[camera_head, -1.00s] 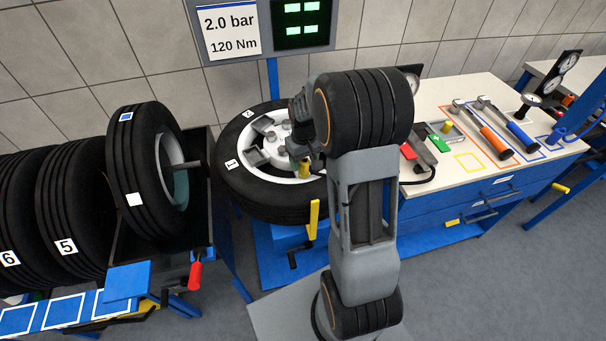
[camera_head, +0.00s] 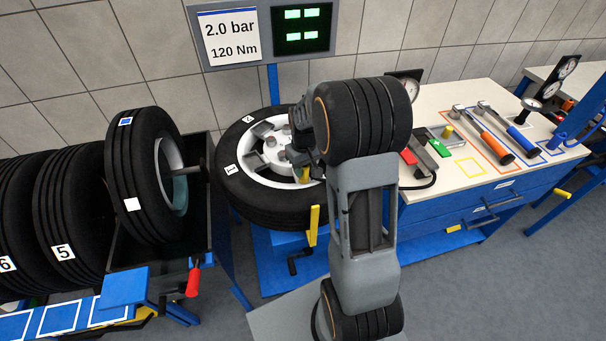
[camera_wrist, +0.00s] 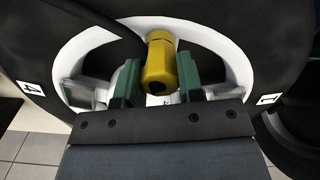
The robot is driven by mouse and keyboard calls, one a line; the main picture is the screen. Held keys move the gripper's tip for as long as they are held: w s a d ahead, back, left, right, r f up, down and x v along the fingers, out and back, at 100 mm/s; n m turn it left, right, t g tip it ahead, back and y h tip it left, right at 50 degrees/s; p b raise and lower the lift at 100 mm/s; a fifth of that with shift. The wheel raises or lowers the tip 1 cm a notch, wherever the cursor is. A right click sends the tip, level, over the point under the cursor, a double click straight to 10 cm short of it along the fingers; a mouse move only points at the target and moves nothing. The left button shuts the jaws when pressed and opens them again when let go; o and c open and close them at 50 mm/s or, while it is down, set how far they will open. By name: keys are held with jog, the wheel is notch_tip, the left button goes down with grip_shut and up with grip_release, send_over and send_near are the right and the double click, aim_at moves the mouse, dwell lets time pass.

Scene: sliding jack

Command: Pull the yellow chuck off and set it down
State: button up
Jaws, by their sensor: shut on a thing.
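The yellow chuck (camera_wrist: 159,64) is upright in the middle of the wrist view, at the white wheel rim. My gripper (camera_wrist: 158,83) has its two green fingers on either side of the chuck and is shut on it. In the head view, a small part of the yellow chuck (camera_head: 304,174) shows at the rim of the lying wheel (camera_head: 270,212), beside my gripper (camera_head: 303,160). My arm covers the right part of that wheel. Whether the chuck still touches the valve is hidden.
A white-topped bench (camera_head: 455,180) with outlined spots, an orange-handled tool (camera_head: 494,146) and a blue-handled tool (camera_head: 520,137) stands to the right. An empty yellow outline (camera_head: 471,168) is on it. Standing tyres (camera_head: 62,205) fill the left. A display panel (camera_head: 262,30) is behind the wheel.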

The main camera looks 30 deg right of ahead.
grip_shut()
jog(key=shift+r+p, duration=0.55)
jog(key=shift+r, duration=0.2)
dwell(0.5)
jog(key=shift+r+p, duration=1)
jog(key=shift+r, duration=0.4)
